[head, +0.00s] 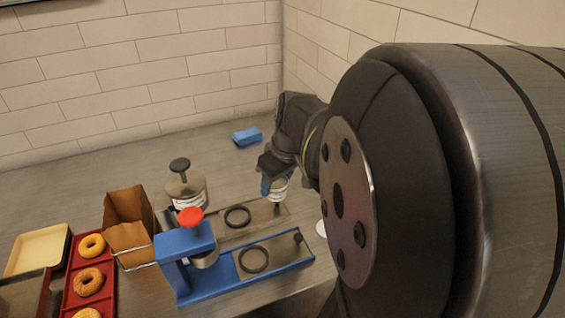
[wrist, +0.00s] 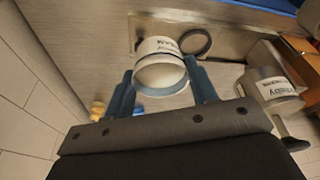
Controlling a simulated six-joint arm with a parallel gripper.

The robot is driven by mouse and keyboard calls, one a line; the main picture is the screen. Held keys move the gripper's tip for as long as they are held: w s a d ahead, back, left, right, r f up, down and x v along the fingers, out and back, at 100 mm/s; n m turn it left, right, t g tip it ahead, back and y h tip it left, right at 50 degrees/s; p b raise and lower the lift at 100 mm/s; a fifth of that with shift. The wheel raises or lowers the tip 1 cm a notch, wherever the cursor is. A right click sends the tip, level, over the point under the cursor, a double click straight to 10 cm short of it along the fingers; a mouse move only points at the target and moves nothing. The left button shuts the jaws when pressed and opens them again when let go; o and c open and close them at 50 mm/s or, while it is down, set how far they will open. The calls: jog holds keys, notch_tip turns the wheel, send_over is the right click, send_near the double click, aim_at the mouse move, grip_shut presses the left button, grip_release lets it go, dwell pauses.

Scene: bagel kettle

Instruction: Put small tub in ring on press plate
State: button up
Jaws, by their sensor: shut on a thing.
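My gripper (head: 272,184) is shut on the small tub (wrist: 160,66), a white cup with a printed label, held between its blue fingers in the wrist view. In the head view the tub (head: 279,189) is held near the right end of a grey plate (head: 262,215). A dark ring (head: 237,217) lies on that plate, left of the tub; it also shows beside the tub in the wrist view (wrist: 208,43). A second plate (head: 280,250) with its own dark ring (head: 253,260) is on the blue press base (head: 240,284). Whether the tub touches the plate is unclear.
The blue press has a red knob (head: 190,215). A labelled canister with a black knob (head: 185,188) stands behind it. A brown paper bag (head: 127,228), a red bagel tray (head: 73,299) and a cream tray (head: 39,250) are left. A blue block (head: 247,137) lies behind.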

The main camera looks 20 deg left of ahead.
jog(key=shift+s+d+r, duration=0.15)
jog(key=shift+s+d, duration=0.05)
jog(key=shift+s, duration=0.1)
jog(key=s+f+n, duration=0.1)
jog(key=s+f, duration=0.1)
jog(key=s, duration=0.2)
jog(key=s+f+n, duration=0.2)
jog(key=s, duration=0.2)
jog(key=s+f+n+g, duration=0.1)
jog(key=s, duration=0.3)
jog(key=shift+a+f+n, duration=0.3)
jog(key=shift+a+f, duration=0.1)
send_over(250, 258)
jog(key=d, duration=0.2)
jog(key=shift+d+x, duration=0.2)
jog(key=shift+x, duration=0.95)
jog(key=shift+d+x, duration=0.15)
jog(key=shift+x, duration=1.05)
jog(key=shift+f, duration=0.15)
jog(key=shift+f, duration=0.15)
jog(key=o, duration=1.1)
